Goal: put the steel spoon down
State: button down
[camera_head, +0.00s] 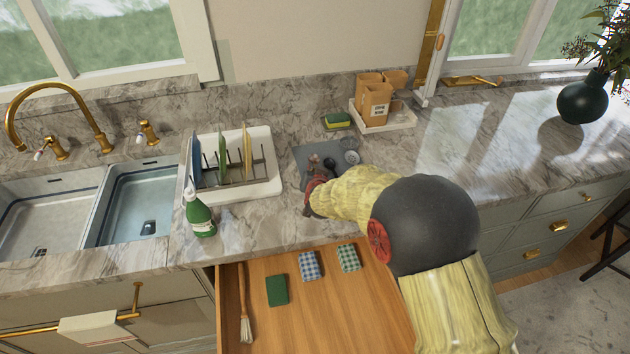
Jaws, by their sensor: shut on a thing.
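My gripper (317,174) is at the end of my arm, low over the counter at the near left side of a grey mat (303,153). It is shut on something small. The steel spoon cannot be made out clearly, as my gripper and wrist hide most of that spot. Small round metal items (350,157) show on the mat to the right of my gripper. I cannot tell whether the held thing touches the mat.
A dish rack (262,188) with plates stands left of my gripper, with a green soap bottle (200,216) before it. An open wooden drawer (330,320) lies below the counter edge. A sponge (337,121) and a white tray with cartons (374,101) stand behind the mat.

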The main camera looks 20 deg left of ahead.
jog(key=shift+w+f, duration=0.3)
jog(key=shift+f, duration=0.05)
jog(key=f, duration=0.1)
jog(key=f+b, duration=0.1)
jog(key=f, duration=0.1)
jog(key=shift+w, duration=0.3)
jog(key=c, duration=2)
grip_release()
jog(key=shift+c, duration=0.2)
jog(key=shift+o, duration=0.3)
jog(key=shift+f, duration=0.15)
